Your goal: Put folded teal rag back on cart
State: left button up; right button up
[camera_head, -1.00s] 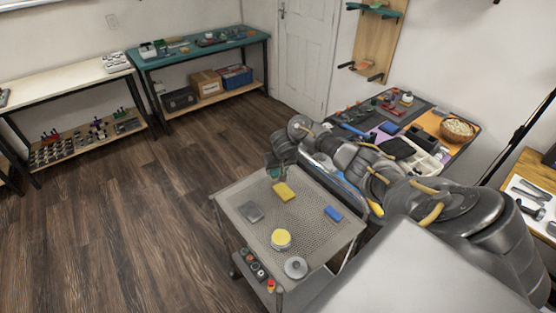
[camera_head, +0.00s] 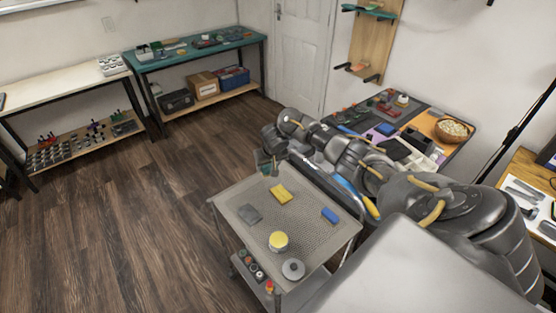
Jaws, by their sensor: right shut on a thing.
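The cart (camera_head: 230,195) is a grey trolley with a perforated top, in the lower middle of the head view. My right arm reaches in from the right along the cart's far side. My right gripper (camera_head: 268,164) is by the cart's far edge and shut on a small dark teal thing (camera_head: 266,168), which looks like the folded teal rag. The fingers partly hide it, and I cannot tell whether it touches the cart top. My left gripper is not in view.
On the cart top are a yellow block (camera_head: 280,193), a grey pad (camera_head: 250,214), a blue block (camera_head: 330,215), a yellow-lidded tin (camera_head: 278,241) and a grey round piece (camera_head: 293,269). Bare space lies between them. A cluttered workbench (camera_head: 437,112) stands behind my arm.

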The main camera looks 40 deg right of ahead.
jog(key=w+a+r+n+y, duration=0.1)
jog(key=w+a+r+n, duration=0.3)
jog(key=a+r, duration=0.5)
jog(key=s+a+r+n+y+b, duration=0.2)
jog(key=s+a+r+n, duration=0.15)
jog(key=a+r, duration=0.5)
jog(key=s+a+n+y, duration=0.1)
jog(key=s+a+n, duration=0.2)
jog(key=s, duration=0.6)
jog(key=s+a+f+n+g+y, duration=0.1)
jog(key=s+a+n, duration=0.2)
jog(key=s, duration=0.6)
jog(key=shift+s+a+f+n+g+b, duration=0.2)
jog(key=shift+s+n+g+b, duration=0.15)
jog(key=shift+n, duration=0.3)
